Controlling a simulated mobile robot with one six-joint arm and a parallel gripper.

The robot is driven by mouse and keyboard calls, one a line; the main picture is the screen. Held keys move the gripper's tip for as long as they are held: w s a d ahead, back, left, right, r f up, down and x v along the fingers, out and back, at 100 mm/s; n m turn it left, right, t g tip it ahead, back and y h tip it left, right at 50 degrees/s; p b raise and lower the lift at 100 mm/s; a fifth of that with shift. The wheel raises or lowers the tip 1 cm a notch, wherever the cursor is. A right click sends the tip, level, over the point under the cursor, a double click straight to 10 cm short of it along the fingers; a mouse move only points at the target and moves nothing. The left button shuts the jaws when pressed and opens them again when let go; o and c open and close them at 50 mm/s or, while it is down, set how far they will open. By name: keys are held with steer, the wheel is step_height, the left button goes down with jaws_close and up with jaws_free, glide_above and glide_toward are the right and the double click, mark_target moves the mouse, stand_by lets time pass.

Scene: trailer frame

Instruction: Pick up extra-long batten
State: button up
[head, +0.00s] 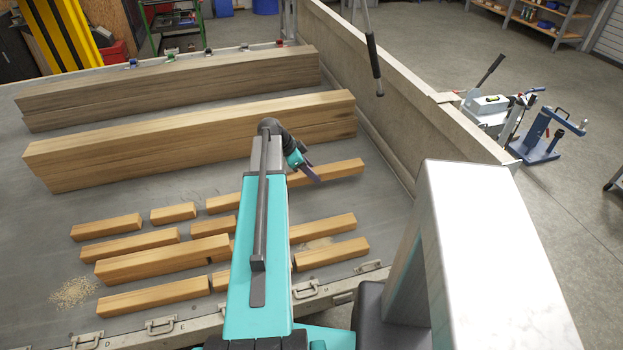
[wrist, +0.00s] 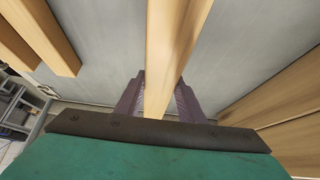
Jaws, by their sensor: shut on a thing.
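My gripper (head: 308,172) is shut on a wooden batten (head: 340,170) at the right of the trailer bed, just in front of the large timber stack. In the wrist view the two purple fingers of my gripper (wrist: 160,100) press on both sides of this batten (wrist: 172,45), which runs away from the camera. In the head view my arm hides the batten's middle. A piece on the left of my arm (head: 223,203) lines up with it, so it looks like one long batten. I cannot tell whether it is clear of the bed.
Several shorter battens lie in front, among them a thicker one (head: 160,260) and one at the right (head: 332,253). Two long timber stacks, the nearer one (head: 190,140) and the farther one (head: 175,85), lie behind. A tall side wall (head: 400,90) bounds the bed on the right.

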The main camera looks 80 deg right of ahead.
mark_target(320, 170)
steer(key=shift+r+b, duration=0.45)
steer(key=shift+r, duration=2.15)
steer(key=shift+w, duration=0.1)
